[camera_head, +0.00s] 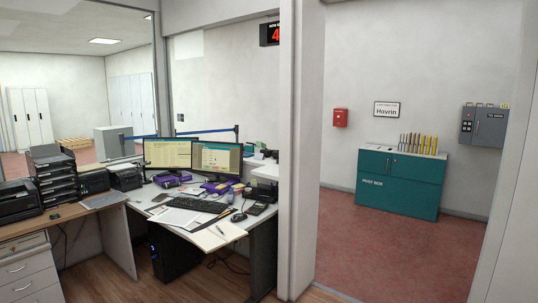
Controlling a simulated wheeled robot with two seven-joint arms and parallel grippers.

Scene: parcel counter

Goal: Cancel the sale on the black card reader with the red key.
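Small dark devices lie at the right end of the L-shaped desk (205,233), beside the pillar. One of them, a black device (258,208), may be the black card reader, but it is too small and far off to be sure. I cannot make out a red key on it. Neither of my grippers is in view.
The desk bears two monitors (216,158), a keyboard (198,204), papers and purple boxes. Printers and stacked black trays (55,175) stand at left. A pillar (301,150) divides the desk from a clear red floor (390,250) with a teal post box (400,184).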

